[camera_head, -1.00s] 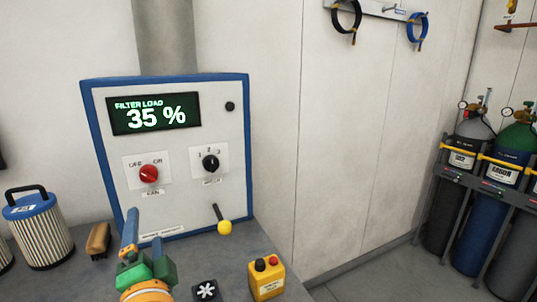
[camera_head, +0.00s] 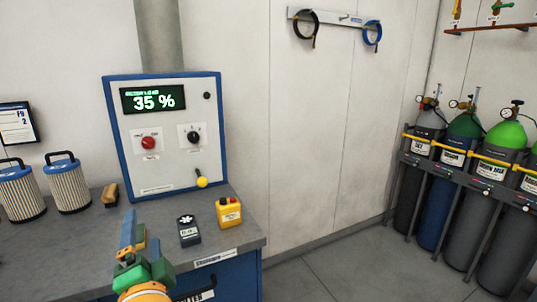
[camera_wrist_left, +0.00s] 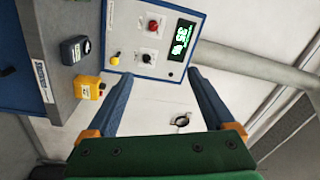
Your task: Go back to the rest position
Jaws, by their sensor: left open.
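My left gripper (camera_head: 133,236) comes up from the bottom in the head view, in front of the bench. In the left wrist view its two blue fingers (camera_wrist_left: 165,100) stand wide apart with nothing between them. The control panel (camera_head: 130,111) behind it is a white box with a blue frame. Its screen reads 35 %, and it has a red knob (camera_head: 148,143), a black knob (camera_head: 194,137) and a lever with a yellow ball (camera_head: 202,182). My right gripper is in neither view.
On the grey bench (camera_head: 70,250) stand two filter cartridges (camera_head: 70,188), a brush (camera_head: 110,194), a dark box with a fan symbol (camera_head: 189,232) and a yellow button box (camera_head: 228,212). Gas cylinders (camera_head: 492,200) stand in a rack at right. The floor (camera_head: 330,275) between is clear.

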